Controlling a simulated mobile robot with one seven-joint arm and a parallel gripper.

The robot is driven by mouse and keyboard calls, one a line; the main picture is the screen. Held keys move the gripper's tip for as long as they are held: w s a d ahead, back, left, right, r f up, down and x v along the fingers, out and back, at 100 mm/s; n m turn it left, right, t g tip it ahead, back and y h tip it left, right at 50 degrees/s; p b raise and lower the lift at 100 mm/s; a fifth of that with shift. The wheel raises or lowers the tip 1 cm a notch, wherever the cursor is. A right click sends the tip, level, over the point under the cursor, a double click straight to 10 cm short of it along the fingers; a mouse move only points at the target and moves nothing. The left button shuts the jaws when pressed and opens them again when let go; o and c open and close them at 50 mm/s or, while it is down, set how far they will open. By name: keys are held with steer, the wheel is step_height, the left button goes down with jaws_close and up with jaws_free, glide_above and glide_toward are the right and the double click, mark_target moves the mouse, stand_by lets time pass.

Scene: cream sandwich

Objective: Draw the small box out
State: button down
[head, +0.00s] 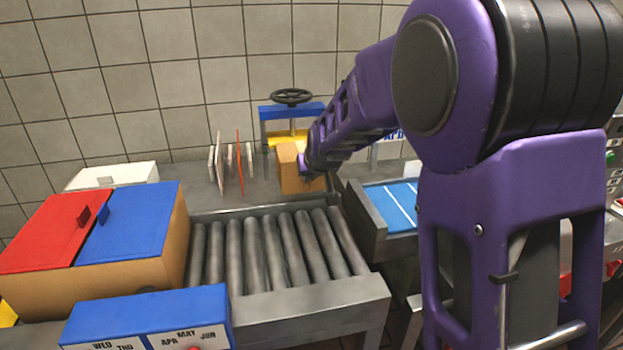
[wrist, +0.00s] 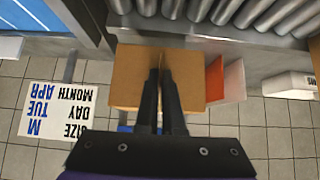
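The small box (head: 288,168) is tan cardboard and stands at the back of the worktop, just in front of the press with a blue top and a black handwheel (head: 291,97). My gripper (head: 303,163) is at the box's right side in the head view, where the arm covers part of the box. In the wrist view the box (wrist: 127,76) fills the upper middle. My two dark fingers (wrist: 160,78) lie over its middle, close together with a narrow gap. Whether they grip a part of the box is hidden.
A roller conveyor (head: 262,250) lies in front of the box. A large box with red and blue lids (head: 130,225) stands at the left. Upright thin panels (head: 232,165) stand left of the small box. A blue-topped tray (head: 392,207) is at the right.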

steer(key=shift+w+a+p, duration=0.25)
steer(key=shift+w, duration=1.05)
steer(key=shift+w+a+p, duration=0.25)
steer(key=shift+w, duration=1.05)
steer(key=c, duration=1)
jaws_free()
steer(key=shift+o, duration=0.2)
steer(key=shift+s, duration=0.1)
